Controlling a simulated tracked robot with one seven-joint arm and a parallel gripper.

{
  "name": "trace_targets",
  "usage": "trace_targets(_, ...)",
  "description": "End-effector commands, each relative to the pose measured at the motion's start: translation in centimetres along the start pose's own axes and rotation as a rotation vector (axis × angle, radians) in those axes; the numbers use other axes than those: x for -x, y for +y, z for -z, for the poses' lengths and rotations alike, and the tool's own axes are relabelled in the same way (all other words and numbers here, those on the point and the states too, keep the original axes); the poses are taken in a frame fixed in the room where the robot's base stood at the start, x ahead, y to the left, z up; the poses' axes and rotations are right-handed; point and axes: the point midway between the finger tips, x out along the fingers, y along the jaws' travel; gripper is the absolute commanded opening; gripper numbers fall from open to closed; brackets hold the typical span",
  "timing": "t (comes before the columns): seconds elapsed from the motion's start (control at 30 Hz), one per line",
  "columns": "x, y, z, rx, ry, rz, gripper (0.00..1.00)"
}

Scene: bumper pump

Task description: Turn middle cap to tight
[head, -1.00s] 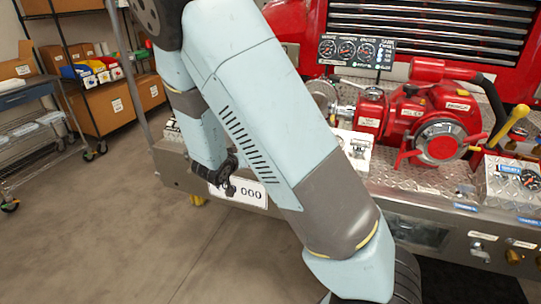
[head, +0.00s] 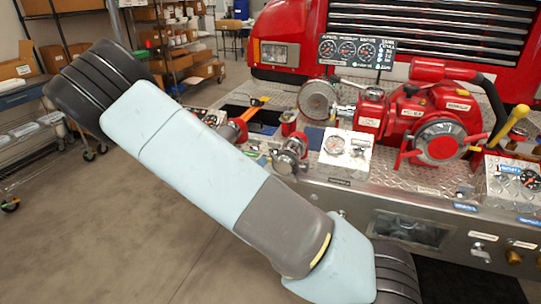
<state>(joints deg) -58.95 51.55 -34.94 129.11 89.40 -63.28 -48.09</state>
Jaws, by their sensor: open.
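My gripper is out of view; only my pale blue and grey arm shows, running from the lower right up to the left. A silver, round-faced fitting (head: 290,156) with red parts stands on the bumper deck just right of my arm. A smaller red and silver fitting (head: 234,130) shows to its left, partly hidden by my arm. A large silver disc (head: 318,98) faces out on the left of the red pump (head: 440,125). I cannot tell which of these is the middle cap, nor how tight any cap is.
The diamond-plate bumper (head: 440,185) carries a gauge panel (head: 345,145), a display of dials (head: 352,50) and a yellow-handled lever (head: 510,125). The red truck front stands behind. Shelves with boxes (head: 180,40) are at the back left.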

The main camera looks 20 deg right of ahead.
Motion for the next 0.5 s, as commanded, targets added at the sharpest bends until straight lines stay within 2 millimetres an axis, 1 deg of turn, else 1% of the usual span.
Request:
trace_targets(0.03,-1.0,0.1,-0.1,0.001,-0.002,-0.004,0.47)
trace_targets(0.3,-5.6,0.0,-0.1,0.000,-0.002,-0.002,0.47)
trace_targets(0.4,-7.0,0.0,-0.1,0.001,-0.002,-0.001,0.47)
trace_targets(0.5,-8.0,0.0,0.0,-0.001,-0.001,0.000,0.47)
